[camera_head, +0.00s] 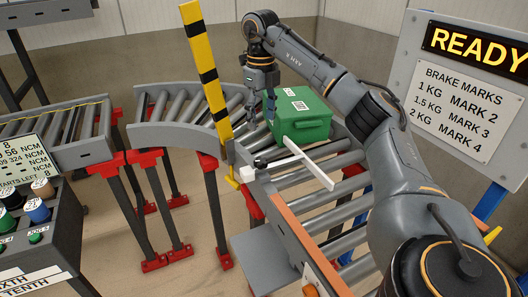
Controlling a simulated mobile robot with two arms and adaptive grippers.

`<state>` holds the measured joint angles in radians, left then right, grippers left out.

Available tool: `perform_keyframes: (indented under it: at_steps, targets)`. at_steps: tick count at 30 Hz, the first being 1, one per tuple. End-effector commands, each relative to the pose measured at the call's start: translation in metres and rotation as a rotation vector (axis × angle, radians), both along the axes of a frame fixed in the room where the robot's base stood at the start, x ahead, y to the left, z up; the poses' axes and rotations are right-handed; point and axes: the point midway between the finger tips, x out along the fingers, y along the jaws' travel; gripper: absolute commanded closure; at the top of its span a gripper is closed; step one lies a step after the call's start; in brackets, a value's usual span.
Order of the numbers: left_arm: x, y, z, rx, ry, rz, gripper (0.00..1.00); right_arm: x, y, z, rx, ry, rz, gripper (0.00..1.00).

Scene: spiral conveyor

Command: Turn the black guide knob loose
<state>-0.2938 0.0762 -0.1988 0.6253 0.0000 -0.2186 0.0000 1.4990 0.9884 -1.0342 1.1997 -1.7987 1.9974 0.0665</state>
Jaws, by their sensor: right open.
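The black guide knob (261,163) is a small dark piece at the left end of a thin white rod, beside the conveyor's near side rail. The white guide bar (308,163) lies slanting across the rollers. My right gripper (262,118) points down from the arm above the rollers, behind and above the knob and apart from it. It is open and seems empty, just left of the green box. My left gripper is not in view.
A green lidded box (300,117) sits on the rollers behind the guide bar. A yellow and black striped post (208,75) stands close left of the gripper. A READY sign (470,85) stands at right, a control panel (35,215) at left.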

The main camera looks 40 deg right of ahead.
Motion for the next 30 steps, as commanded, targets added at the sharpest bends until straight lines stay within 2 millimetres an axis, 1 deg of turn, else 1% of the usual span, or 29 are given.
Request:
perform_keyframes:
  at_steps: [1,5,6,12,18,21,24,30]
  targets:
    - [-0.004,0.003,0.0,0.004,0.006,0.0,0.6,-0.001,-0.001,-0.005,-0.003,0.005,-0.001,0.43]
    - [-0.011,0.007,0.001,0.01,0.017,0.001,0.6,-0.002,-0.001,-0.026,-0.001,0.006,0.0,0.43]
    - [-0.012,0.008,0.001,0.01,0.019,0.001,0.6,-0.001,-0.001,-0.035,-0.001,0.006,0.0,0.43]
    - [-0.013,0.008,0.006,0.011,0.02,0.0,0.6,-0.002,0.0,-0.078,0.0,0.007,0.001,0.43]
    - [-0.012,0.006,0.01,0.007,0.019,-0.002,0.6,-0.001,0.001,-0.113,0.002,0.003,0.002,0.43]
    - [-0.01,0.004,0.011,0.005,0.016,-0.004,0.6,0.0,0.001,-0.125,0.002,0.002,0.001,0.43]
    - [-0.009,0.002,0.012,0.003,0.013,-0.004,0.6,0.0,0.001,-0.131,0.002,0.0,0.001,0.43]
    - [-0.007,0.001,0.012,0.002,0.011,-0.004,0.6,0.0,0.001,-0.135,0.003,-0.001,0.001,0.43]
